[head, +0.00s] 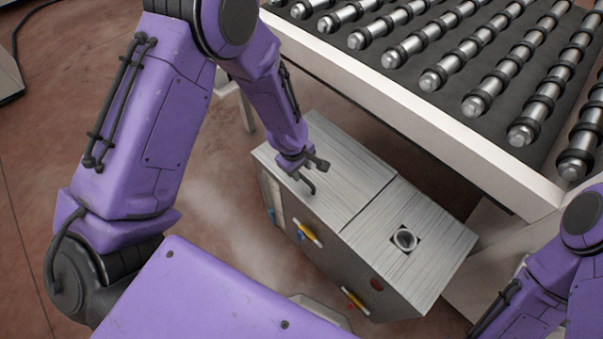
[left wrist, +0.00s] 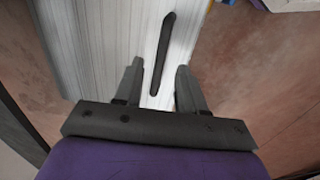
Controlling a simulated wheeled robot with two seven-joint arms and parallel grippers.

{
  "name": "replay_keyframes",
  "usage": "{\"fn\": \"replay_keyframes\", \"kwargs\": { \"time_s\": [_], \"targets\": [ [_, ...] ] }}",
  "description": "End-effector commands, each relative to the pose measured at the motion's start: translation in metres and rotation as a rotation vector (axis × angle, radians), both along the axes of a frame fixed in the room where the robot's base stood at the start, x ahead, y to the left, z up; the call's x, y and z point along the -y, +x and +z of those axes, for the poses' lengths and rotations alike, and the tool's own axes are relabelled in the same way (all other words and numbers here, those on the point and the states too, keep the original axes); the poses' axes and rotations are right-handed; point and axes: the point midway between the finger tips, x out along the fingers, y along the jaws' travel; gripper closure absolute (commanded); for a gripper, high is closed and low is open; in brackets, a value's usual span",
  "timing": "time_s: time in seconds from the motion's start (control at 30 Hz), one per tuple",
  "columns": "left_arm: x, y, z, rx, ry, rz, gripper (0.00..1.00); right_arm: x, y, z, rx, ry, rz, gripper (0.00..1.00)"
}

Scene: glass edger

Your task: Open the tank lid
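The tank is a brushed-metal box (head: 325,246) in the middle of the head view. Its lid (head: 352,178) is the left part of the top and lies flat and closed. A dark bar handle (left wrist: 164,50) stands out on the pale lid (left wrist: 100,40) in the left wrist view. My left gripper (head: 310,177) is over the lid's left part. In the left wrist view its fingers (left wrist: 160,72) are apart, with the near end of the handle between or just beyond them; contact cannot be told. My right gripper is not visible.
A roller conveyor (head: 440,120) with a white frame stands behind and right of the tank, close to it. The reddish floor (head: 215,215) is open at left.

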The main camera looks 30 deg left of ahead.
Motion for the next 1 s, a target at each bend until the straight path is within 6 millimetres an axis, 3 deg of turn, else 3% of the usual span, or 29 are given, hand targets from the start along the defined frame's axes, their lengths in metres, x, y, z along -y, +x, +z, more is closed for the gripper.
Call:
{"fn": "replay_keyframes", "kwargs": {
  "time_s": [0.2, 0.5, 0.57, 0.63, 1.0],
  "targets": [
    [0.002, 0.005, -0.032, 0.000, 0.000, 0.000, 0.60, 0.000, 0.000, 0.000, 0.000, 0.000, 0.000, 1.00],
    [0.002, 0.006, -0.036, 0.000, 0.001, -0.002, 0.60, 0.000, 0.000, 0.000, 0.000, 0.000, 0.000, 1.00],
    [0.002, 0.006, -0.036, 0.000, 0.001, -0.002, 0.76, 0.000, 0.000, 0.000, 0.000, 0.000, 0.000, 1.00],
    [0.002, 0.006, -0.036, 0.000, 0.001, -0.002, 0.99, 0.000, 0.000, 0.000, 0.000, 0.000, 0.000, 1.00],
    [-0.002, 0.006, -0.026, -0.019, 0.009, 0.008, 1.00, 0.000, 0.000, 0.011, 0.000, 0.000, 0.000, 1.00]
  ]
}}
